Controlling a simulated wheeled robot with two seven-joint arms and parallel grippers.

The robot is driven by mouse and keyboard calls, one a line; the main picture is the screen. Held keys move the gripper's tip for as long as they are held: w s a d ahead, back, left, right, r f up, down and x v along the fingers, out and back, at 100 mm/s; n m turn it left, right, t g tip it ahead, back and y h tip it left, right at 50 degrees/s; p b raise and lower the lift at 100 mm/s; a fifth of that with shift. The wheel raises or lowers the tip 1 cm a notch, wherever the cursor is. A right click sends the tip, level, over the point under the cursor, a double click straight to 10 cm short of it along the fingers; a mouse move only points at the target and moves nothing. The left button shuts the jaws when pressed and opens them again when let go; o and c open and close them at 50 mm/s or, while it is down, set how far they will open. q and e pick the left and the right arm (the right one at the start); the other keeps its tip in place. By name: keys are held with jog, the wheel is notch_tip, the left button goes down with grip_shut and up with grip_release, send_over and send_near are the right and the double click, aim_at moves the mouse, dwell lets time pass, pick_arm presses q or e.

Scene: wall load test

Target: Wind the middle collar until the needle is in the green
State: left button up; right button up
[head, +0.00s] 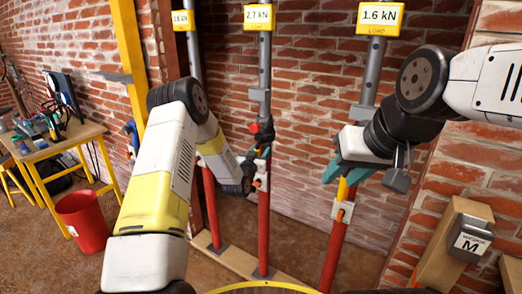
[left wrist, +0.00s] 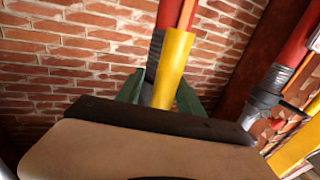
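The middle prop has a red lower tube (head: 263,230), a grey upper tube (head: 264,65) and a yellow plate reading 2.7 kN LOAD (head: 258,17). Its collar area, with a dark and red fitting (head: 262,131), is partly hidden by my left gripper (head: 262,162). In the left wrist view, my green left fingers (left wrist: 160,92) stand on either side of a yellow bar (left wrist: 172,65), with a prop behind; whether they press it is unclear. My right gripper (head: 346,173) has its teal fingers spread at the right prop's collar. No needle is readable.
The right prop (head: 333,250) and left prop (head: 211,205) carry 1.6 kN plates (head: 380,16). A yellow post (head: 130,60), red bucket (head: 82,220) and wooden table (head: 55,150) are left. A box marked M (head: 468,240) is right. Brick wall stands behind.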

pick_arm(q)
jog(key=v, duration=0.7)
jog(key=shift+s, duration=0.4)
jog(key=shift+a, duration=0.15)
jog(key=shift+c, duration=0.2)
